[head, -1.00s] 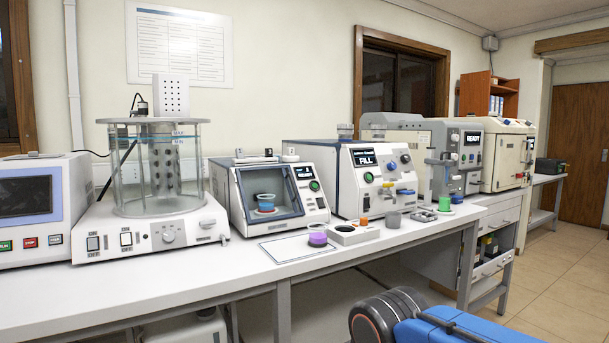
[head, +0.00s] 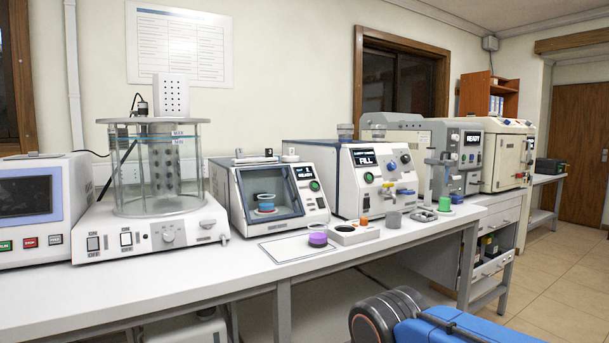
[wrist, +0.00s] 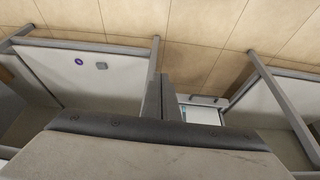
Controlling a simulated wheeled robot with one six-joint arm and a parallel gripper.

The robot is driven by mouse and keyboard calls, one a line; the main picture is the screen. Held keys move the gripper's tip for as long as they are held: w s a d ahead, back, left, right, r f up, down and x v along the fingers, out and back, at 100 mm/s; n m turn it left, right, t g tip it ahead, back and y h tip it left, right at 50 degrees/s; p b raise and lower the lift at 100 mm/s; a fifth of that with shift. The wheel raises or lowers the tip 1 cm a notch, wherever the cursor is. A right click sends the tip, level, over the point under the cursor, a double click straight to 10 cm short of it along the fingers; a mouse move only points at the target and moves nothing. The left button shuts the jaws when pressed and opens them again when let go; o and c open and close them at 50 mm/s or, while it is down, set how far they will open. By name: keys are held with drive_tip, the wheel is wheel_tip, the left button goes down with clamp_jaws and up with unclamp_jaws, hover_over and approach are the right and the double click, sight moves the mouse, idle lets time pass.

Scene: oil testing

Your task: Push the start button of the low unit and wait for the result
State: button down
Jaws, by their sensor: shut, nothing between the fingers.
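A low white unit (head: 270,193) stands on the bench in the middle of the head view. Its dark front window shows a blue cup (head: 265,202) inside. On its right panel are a small lit display (head: 303,172), too small to read surely, and a round green button (head: 314,186). My gripper (wrist: 161,80) shows in the wrist view as two dark fingers close together, shut and empty. It is out of the head view and apart from the unit. The unit is not recognisable in the wrist view.
A clear bath (head: 160,175) stands left of the unit, a machine reading FILL (head: 350,185) right. The floor (head: 540,270) at right is clear.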

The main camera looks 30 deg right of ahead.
sight(315, 185)
drive_tip(key=w+d+r+n+t+y, duration=0.1)
drive_tip(key=w+d+r+n+t, duration=0.3)
drive_tip(key=w+d+r, duration=0.4)
drive_tip(key=w+d+r+n+t+y, duration=0.1)
drive_tip(key=w+d+r+n+t, duration=0.3)
drive_tip(key=w+d+r, duration=0.5)
drive_tip(key=w+d+r+n+t+y, duration=0.1)
drive_tip(key=w+d+r+n+t, duration=0.4)
drive_tip(key=w+r, duration=1.3)
drive_tip(key=shift+w+d+t, duration=0.8)
drive_tip(key=shift+w+d, duration=1.25)
drive_tip(key=shift+w, duration=2)
drive_tip(key=shift+w+a+f, duration=0.1)
drive_tip(key=shift+w+f, duration=0.8)
drive_tip(key=shift+w, duration=0.25)
drive_tip(key=shift+w+d+f, duration=0.1)
drive_tip(key=shift+w+f, duration=0.8)
drive_tip(key=shift+w, duration=0.3)
drive_tip(key=shift+w+a+f, duration=0.1)
drive_tip(key=shift+w+f, duration=0.8)
drive_tip(key=shift+w, duration=0.25)
drive_tip(key=shift+w+f, duration=0.1)
drive_tip(key=shift+w+f, duration=0.15)
drive_tip(key=shift+w, duration=0.1)
